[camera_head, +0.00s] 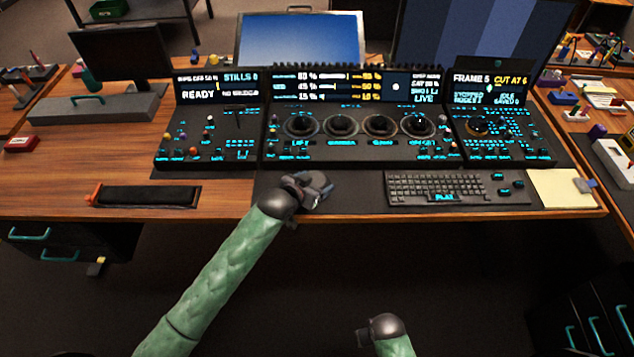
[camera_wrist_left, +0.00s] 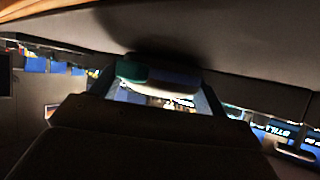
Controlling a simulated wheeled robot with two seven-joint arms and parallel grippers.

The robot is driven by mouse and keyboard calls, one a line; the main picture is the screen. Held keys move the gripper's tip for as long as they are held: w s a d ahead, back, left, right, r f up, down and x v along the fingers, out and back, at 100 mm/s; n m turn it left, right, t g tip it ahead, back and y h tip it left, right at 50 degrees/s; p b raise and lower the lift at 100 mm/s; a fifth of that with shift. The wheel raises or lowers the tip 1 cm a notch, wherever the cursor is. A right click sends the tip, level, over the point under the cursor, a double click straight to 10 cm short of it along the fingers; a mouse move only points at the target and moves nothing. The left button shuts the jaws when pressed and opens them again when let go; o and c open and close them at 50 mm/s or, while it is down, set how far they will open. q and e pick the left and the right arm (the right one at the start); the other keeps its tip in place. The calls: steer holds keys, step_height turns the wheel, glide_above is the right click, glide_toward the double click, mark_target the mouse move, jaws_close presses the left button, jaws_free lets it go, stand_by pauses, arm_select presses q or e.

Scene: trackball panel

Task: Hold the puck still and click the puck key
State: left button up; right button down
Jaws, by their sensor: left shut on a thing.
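My left gripper (camera_head: 318,190) is low over the dark mat at the desk's front, left of the keyboard. In the left wrist view its two fingers (camera_wrist_left: 162,88) are shut on a small rounded thing, the puck (camera_wrist_left: 158,74), pale with green and blue tints. In the head view the gripper hides most of the puck. The puck key cannot be made out. My right gripper (camera_head: 368,338) is at the bottom of the head view, in front of the desk and away from the panel; its jaws are not clear.
The keyboard (camera_head: 440,187) lies to the right, with small separate keys beside it. The control panel (camera_head: 350,150) with several trackballs and lit displays stands just behind. A black bar (camera_head: 160,196) lies at left, a notepad (camera_head: 560,190) at the right edge.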

arm_select(q)
steer(key=shift+f, duration=0.25)
stand_by(0.7)
steer(key=o, duration=0.9)
